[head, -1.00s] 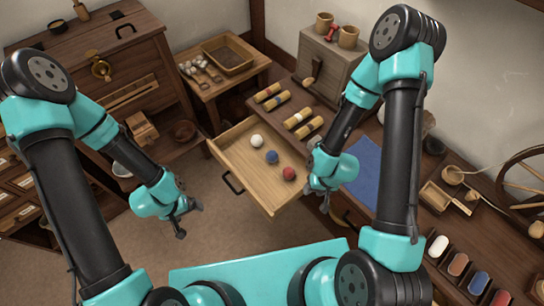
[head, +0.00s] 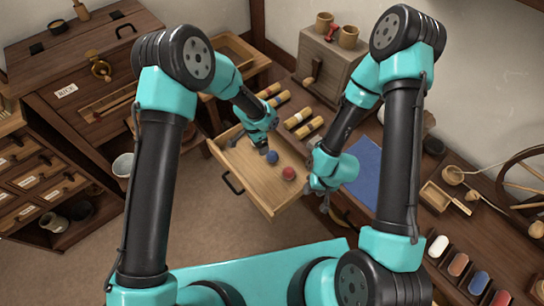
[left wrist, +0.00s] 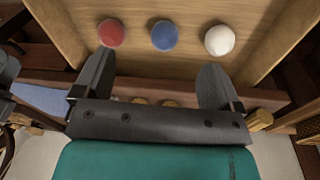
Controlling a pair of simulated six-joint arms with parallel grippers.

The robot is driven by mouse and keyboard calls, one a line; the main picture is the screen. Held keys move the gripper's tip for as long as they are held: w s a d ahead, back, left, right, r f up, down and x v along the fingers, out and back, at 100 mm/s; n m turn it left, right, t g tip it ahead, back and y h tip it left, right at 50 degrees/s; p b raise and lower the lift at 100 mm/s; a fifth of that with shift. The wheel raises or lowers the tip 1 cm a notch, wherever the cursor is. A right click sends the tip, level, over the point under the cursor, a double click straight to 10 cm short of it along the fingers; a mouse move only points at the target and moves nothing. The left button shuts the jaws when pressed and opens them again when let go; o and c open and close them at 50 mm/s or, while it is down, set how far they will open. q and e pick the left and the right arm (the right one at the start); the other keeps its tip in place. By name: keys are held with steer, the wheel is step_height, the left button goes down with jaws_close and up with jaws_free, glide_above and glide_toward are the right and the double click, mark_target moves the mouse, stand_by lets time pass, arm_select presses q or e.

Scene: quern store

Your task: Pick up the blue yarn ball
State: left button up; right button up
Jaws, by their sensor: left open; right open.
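The blue yarn ball (head: 272,156) lies in the open wooden drawer (head: 262,190), between a red ball (head: 289,174) and a white ball. The white ball is hidden behind my left gripper in the head view. My left gripper (head: 263,148) is open and empty over the drawer, close to the blue ball. In the left wrist view the blue ball (left wrist: 164,35) shows beyond the open fingertips (left wrist: 157,62), roughly centred between them, with the red ball (left wrist: 111,33) left and the white ball (left wrist: 219,40) right. My right gripper (head: 322,192) is open and empty beside the drawer's right side.
The drawer's walls and its dark front handle (head: 232,184) stand around the balls. A blue cloth (head: 360,168) lies on the bench to the right. Several banded rolls (head: 300,118) lie behind the drawer. The floor in front is clear.

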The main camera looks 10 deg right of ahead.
mark_target(272, 153)
arm_select(q)
steer(key=w+d+r+m+y, duration=0.1)
steer(key=w+d+r+m, duration=0.1)
steer(key=d, duration=0.4)
steer(key=shift+r+t, duration=0.3)
steer(key=shift+t, duration=0.1)
step_height(272, 153, down, 12)
steer(key=shift+a+r, duration=0.1)
steer(key=shift+r, duration=0.05)
steer(key=shift+f, duration=0.25)
steer(key=shift+w+f, duration=0.15)
steer(key=shift+f, duration=1.15)
steer(key=shift+w+f, duration=0.1)
steer(key=shift+f, duration=1.2)
